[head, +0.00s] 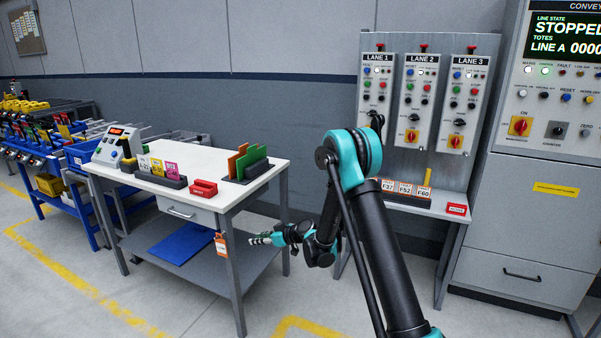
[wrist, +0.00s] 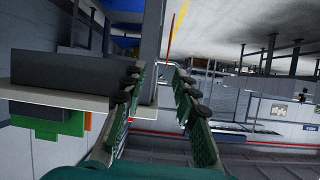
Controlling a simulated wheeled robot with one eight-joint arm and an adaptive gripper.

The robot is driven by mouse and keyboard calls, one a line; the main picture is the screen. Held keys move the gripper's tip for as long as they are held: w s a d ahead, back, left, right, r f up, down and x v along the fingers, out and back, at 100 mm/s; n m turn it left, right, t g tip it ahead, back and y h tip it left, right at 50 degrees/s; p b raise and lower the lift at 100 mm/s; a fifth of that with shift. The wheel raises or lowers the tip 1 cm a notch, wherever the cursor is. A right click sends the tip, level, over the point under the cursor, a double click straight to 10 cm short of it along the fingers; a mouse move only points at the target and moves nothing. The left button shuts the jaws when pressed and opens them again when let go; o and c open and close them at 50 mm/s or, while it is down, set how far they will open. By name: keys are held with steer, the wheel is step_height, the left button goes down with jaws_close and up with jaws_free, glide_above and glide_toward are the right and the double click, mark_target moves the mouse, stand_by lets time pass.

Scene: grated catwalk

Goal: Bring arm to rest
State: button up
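My arm reaches up from the lower right in the head view and bends down at a teal elbow joint. My gripper (head: 264,239) points left, beside the right front leg of the white-topped table (head: 135,170) and below the level of its top. In the wrist view my gripper (wrist: 152,88) has its two green-padded fingers apart, with nothing between them. The edge of the table and green and orange panels show at the left there. My gripper appears clear of the table leg, though the gap is hard to judge.
The table holds a control box (head: 118,148), a card holder (head: 155,175), a red bin (head: 203,188) and upright panels (head: 248,162). A lane panel (head: 420,110) and a grey cabinet (head: 530,200) stand at right. Blue carts (head: 62,195) are at left. Open floor lies in front.

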steer(key=s+d+r+m+h, duration=0.3)
steer(key=s+d+r, duration=0.3)
steer(key=d, duration=0.4)
steer(key=s+d+r+m+h, duration=0.25)
steer(key=s+d, duration=0.45)
steer(key=d, duration=0.4)
steer(key=s+d+m+h, duration=0.3)
steer(key=s+d, duration=0.6)
steer(key=s, duration=0.2)
steer(key=s+d+f+m+g+h, duration=0.1)
steer(key=s+d+m+h, duration=0.2)
steer(key=s+d, duration=0.6)
steer(key=s, duration=0.3)
steer(key=shift+s+d+f, duration=0.15)
steer(key=shift+d+f, duration=0.15)
steer(key=shift+d, duration=0.1)
steer(key=shift+m, duration=0.25)
